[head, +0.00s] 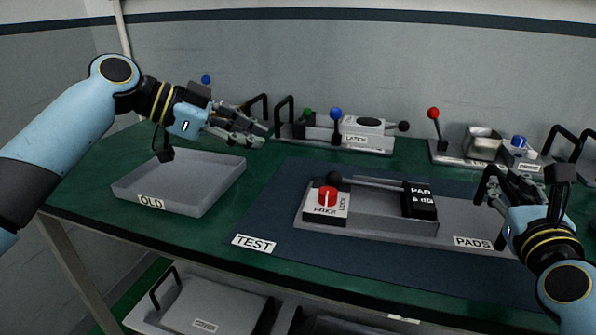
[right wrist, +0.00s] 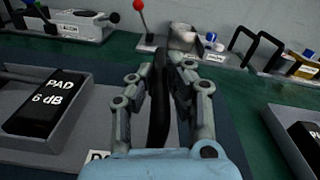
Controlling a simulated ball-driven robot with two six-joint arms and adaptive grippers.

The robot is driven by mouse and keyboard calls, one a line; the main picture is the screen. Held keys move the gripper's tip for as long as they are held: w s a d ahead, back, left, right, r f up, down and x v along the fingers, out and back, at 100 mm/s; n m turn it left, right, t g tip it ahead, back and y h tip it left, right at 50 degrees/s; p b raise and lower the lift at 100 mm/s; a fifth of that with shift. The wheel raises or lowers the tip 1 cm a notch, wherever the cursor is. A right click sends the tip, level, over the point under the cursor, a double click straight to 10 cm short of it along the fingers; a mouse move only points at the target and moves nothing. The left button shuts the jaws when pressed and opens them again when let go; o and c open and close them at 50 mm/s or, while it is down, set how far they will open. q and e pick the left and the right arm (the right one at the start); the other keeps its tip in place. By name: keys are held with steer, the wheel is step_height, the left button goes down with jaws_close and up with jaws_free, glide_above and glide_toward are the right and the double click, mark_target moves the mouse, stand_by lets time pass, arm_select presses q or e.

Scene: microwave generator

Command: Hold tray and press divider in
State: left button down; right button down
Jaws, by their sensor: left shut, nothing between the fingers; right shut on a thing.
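A long grey tray (head: 455,215) labelled PADS lies on the dark blue mat. A black block marked PAD (head: 420,200) sits at the right end of its raised grey channel; in the right wrist view this block (right wrist: 45,103) reads PAD 6 dB. A red knob unit (head: 327,200) stands at the channel's left end. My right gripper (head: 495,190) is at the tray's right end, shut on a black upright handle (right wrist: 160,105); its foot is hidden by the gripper. My left gripper (head: 262,135) is shut and empty, in the air behind the OLD tray, apart from the block.
An empty grey bin (head: 180,205) labelled OLD stands at the left. A latch unit (head: 345,140) with a blue-knobbed lever is at the back. A red-knobbed lever (head: 434,125) and metal box (head: 483,143) stand back right. The mat's TEST front area is clear.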

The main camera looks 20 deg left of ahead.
steer(key=shift+s+f, duration=0.1)
steer(key=shift+f, duration=0.3)
steer(key=c, duration=1.2)
jaws_free()
steer(key=shift+a, duration=0.1)
arm_select(q)
steer(key=shift+s+a+r, duration=0.25)
steer(key=shift+a+r, duration=0.05)
steer(key=shift+a, duration=0.2)
